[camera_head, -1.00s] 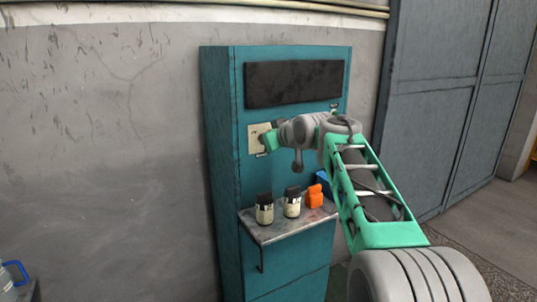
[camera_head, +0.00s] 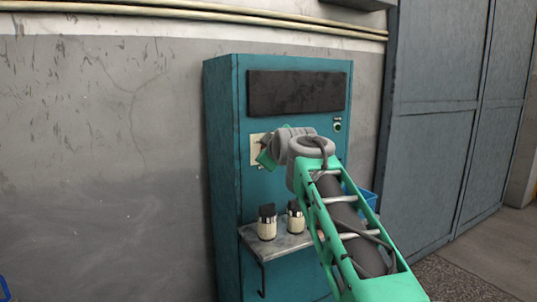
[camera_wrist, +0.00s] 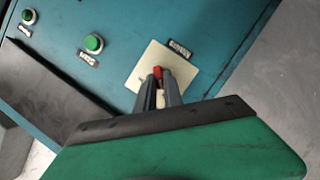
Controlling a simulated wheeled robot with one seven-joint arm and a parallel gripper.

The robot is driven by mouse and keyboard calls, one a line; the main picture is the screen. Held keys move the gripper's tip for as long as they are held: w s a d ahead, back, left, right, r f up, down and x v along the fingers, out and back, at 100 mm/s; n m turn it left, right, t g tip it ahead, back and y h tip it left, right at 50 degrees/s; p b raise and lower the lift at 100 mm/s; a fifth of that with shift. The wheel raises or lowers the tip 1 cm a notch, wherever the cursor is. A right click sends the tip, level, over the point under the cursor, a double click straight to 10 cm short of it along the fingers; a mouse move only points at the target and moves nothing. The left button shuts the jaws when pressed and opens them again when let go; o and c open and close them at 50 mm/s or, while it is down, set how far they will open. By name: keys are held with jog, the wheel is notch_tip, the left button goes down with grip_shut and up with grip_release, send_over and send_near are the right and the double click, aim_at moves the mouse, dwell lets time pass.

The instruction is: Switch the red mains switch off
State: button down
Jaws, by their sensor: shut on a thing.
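The red mains switch (camera_wrist: 157,72) sits on a cream plate (camera_wrist: 148,58) on the teal cabinet, and its red tip shows between the fingers in the wrist view. My gripper (camera_wrist: 160,78) is shut on the switch. In the head view the cream plate (camera_head: 256,152) is on the upper left of the cabinet front, and my gripper (camera_head: 264,158) is at it. The switch itself is mostly hidden there by my gripper. The label beside the plate is too blurred to read surely.
The teal cabinet (camera_head: 222,180) has a dark panel (camera_head: 296,90) on top and a green button (camera_head: 337,127) at right; two green buttons show in the wrist view. A shelf (camera_head: 282,242) below holds two dark-capped bottles (camera_head: 267,225). A blue bin (camera_head: 368,198) is partly behind my arm.

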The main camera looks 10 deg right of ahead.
dwell(0.3)
jog(key=c, duration=1.5)
grip_release()
jog(key=shift+o, duration=0.2)
jog(key=v, duration=0.8)
jog(key=shift+b, duration=0.45)
jog(key=shift+w, duration=0.1)
jog(key=s+f+m+g+p, duration=0.4)
jog(key=s+f+p, duration=0.4)
jog(key=s+f, duration=0.4)
jog(key=s+f+m+g+p, duration=0.5)
jog(key=s+f, duration=0.7)
jog(key=s, duration=0.7)
jog(key=g+p, duration=0.2)
jog(key=p, duration=0.2)
jog(key=shift+f+m+g+h, duration=0.3)
jog(key=shift+f, duration=0.1)
